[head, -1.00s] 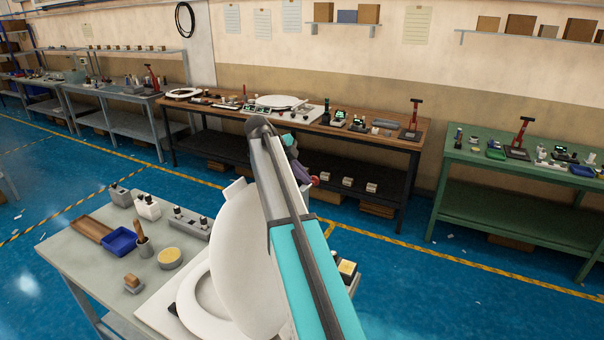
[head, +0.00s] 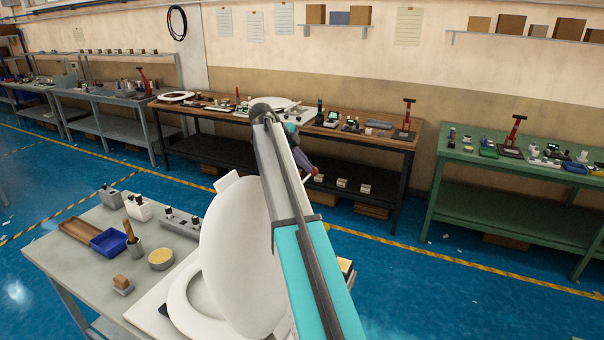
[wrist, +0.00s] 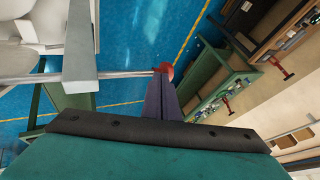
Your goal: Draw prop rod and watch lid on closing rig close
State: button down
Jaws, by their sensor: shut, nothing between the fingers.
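The white lid (head: 238,255) stands raised above the white seat ring (head: 182,303) on the near grey bench, in the head view. My arm hides the right part of the rig. My gripper (head: 307,163) is beyond the lid, to its right, with its purple fingers closed. In the wrist view my gripper (wrist: 165,88) points at a red knob (wrist: 165,69); whether they touch cannot be told. A thin metal rod (wrist: 125,74) runs from the knob leftward past a grey bracket (wrist: 81,45). The red knob (head: 317,177) also shows at the fingertips in the head view.
The near bench holds a blue tray (head: 109,241), a wooden tray (head: 84,229), a yellow-topped round pot (head: 161,259) and small grey fixtures. A long brown workbench (head: 345,140) and a green bench (head: 500,195) stand across open blue floor.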

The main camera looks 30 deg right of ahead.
jog(key=shift+w+d+b, duration=0.35)
jog(key=shift+w+d, duration=0.1)
jog(key=shift+d, duration=0.4)
jog(key=v, duration=1)
jog(key=shift+p, duration=0.35)
